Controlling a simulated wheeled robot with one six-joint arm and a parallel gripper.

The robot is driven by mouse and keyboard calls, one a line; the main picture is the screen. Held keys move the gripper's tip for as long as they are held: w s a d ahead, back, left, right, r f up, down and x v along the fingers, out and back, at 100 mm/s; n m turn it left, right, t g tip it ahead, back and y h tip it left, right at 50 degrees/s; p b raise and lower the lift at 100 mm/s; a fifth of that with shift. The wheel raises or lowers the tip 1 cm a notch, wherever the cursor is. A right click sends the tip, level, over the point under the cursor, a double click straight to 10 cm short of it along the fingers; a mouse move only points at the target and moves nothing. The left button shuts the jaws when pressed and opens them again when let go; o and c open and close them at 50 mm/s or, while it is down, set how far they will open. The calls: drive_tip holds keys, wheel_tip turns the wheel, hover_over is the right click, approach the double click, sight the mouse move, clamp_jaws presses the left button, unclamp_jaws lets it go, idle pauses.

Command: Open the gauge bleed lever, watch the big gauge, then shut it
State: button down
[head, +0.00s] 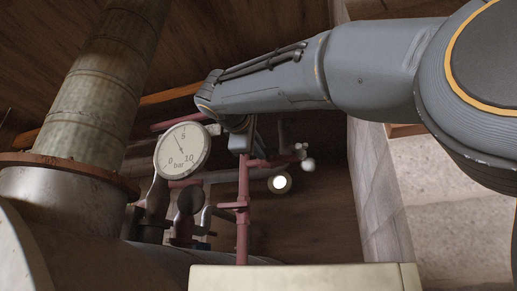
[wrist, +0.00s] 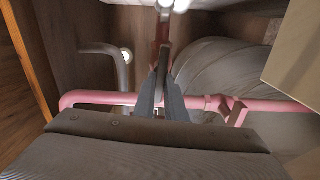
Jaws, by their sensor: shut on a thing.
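The big gauge (head: 183,150) has a round white dial marked 0, 5, 10 and bar. Its thin needle points up, slightly left of the 5. My gripper (head: 241,140) is right of the gauge, partly hidden beneath my wrist and above a red upright pipe. In the wrist view my gripper (wrist: 162,80) has its fingers close together over the pink pipe, shut on a narrow part that I take to be the gauge bleed lever. The fingers hide most of that part, so its angle cannot be told.
A pink pipe (wrist: 90,98) crosses beneath my fingers, with a grey bent pipe (wrist: 118,62) beside it. A smaller dark round fitting (head: 190,200) sits below the gauge. A thick rusty column (head: 105,90) stands left. A pale box (head: 305,278) fills the lower front.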

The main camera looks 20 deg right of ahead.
drive_tip(key=shift+r, duration=0.1)
drive_tip(key=c, duration=1.8)
unclamp_jaws()
drive_tip(key=shift+a, duration=0.1)
drive_tip(key=shift+b+v, duration=1.7)
drive_tip(key=shift+v, duration=2.15)
